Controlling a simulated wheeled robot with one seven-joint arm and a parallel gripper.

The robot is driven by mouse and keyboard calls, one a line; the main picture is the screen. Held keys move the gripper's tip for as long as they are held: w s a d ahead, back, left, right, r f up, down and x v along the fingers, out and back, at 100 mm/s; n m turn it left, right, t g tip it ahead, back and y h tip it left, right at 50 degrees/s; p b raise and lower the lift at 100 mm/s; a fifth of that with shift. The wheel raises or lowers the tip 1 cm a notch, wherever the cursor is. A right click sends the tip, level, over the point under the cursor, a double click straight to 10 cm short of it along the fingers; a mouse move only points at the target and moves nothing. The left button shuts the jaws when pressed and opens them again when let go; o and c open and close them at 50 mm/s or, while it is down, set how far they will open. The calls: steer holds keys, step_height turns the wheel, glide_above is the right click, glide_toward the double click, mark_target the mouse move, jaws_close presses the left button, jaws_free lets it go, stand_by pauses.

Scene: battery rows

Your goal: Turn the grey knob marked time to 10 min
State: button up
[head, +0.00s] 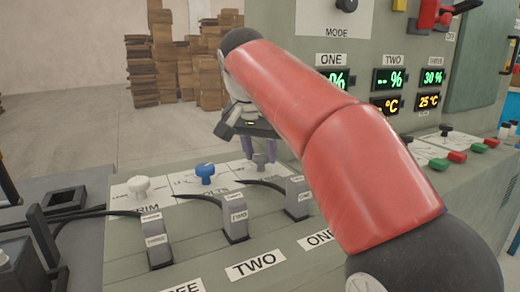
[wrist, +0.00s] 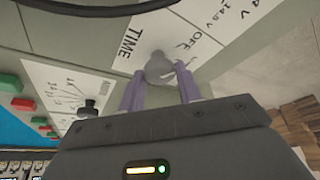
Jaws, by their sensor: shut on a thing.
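The grey knob (wrist: 158,68) sits on a white dial plate (wrist: 190,40) marked TIME and OFF in the wrist view. My gripper (wrist: 160,88) has its two purple fingers on either side of the knob and is shut on it. In the head view my gripper (head: 258,150) comes down over the grey knob (head: 260,162), at the back right of the blue knob. My red arm hides part of the panel there. The pointer direction and most of the time marks are too unclear to read.
A blue knob (head: 205,172) and a white knob (head: 139,187) stand to the left. Grey plugs with black cables, such as the one marked TWO (head: 235,220), stand in front. A black knob (wrist: 88,108) and red and green buttons lie left in the wrist view.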

steer(key=shift+r, duration=0.1)
steer(key=shift+r+m+p, duration=0.1)
steer(key=shift+m+p, duration=0.6)
steer(key=shift+p, duration=0.15)
steer(key=m+h+p, duration=0.1)
steer(key=m+p, duration=0.1)
steer(key=shift+w+a+m+g, duration=0.1)
steer(key=shift+m+g, duration=0.2)
steer(key=shift+m+g+h, duration=0.4)
steer(key=shift+m+h, duration=0.1)
steer(key=shift+m, duration=0.7)
steer(key=shift+w+m+g+h, duration=0.1)
steer(key=shift+m+g+h, duration=0.3)
steer(key=shift+m, duration=1.2)
steer(key=o, duration=1)
steer(key=shift+c, duration=0.2)
